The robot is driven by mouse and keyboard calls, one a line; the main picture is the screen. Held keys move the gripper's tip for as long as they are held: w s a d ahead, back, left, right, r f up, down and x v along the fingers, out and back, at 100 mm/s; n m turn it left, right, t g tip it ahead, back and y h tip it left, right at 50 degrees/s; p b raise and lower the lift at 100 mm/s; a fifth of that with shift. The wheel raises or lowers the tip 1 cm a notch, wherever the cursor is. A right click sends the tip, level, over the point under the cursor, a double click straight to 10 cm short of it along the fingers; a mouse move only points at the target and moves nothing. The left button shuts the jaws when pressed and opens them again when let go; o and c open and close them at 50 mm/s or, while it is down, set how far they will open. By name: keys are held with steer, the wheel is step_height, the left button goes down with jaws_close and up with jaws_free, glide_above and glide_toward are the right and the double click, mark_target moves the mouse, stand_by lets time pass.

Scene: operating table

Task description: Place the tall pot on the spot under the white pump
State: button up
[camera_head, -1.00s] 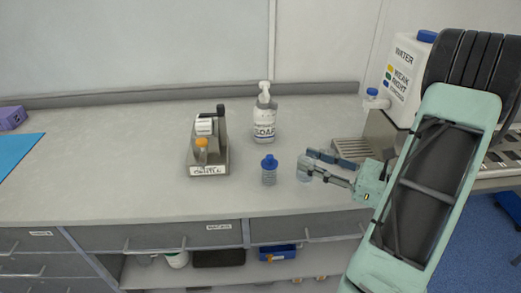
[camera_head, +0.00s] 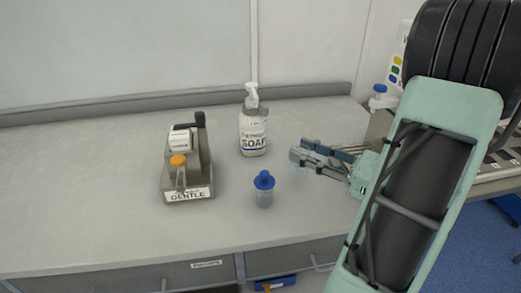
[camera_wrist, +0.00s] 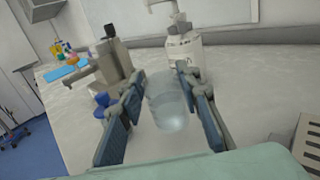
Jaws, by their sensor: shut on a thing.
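My gripper (camera_head: 296,158) is shut on a clear, see-through pot (camera_wrist: 170,112), which sits between the two blue-padded fingers in the wrist view. I take it to be the tall pot. In the head view it is very faint at the fingertips, and I cannot tell whether its base touches the counter. The white pump (camera_head: 251,92) tops a white soap bottle (camera_head: 253,136) labelled SOAP, which stands upright left of and behind my gripper. In the wrist view the soap bottle (camera_wrist: 185,48) is straight beyond the pot, apart from it.
A small clear bottle with a blue cap (camera_head: 264,190) stands left of and in front of my gripper. A grey device labelled GENTLE (camera_head: 186,178), with an orange-capped vial, stands further left. A white container (camera_head: 400,55) is at the right. The counter (camera_head: 90,190) is clear at the left.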

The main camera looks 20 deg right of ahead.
steer(key=shift+w+a+f+b, duration=0.2)
steer(key=shift+w+a+f, duration=0.4)
steer(key=shift+w+a, duration=0.85)
steer(key=shift+w+a+f+b, duration=0.2)
steer(key=shift+w+a+f, duration=0.5)
steer(key=shift+w, duration=1.3)
steer(key=shift+w+a+f+b, duration=0.2)
steer(key=shift+w+a+f, duration=0.25)
steer(key=shift+w+a, duration=1.05)
steer(key=shift+w+d, duration=0.15)
steer(key=shift+d, duration=0.1)
steer(key=shift+f, duration=0.2)
steer(key=o, duration=1.3)
steer(key=shift+r, duration=0.1)
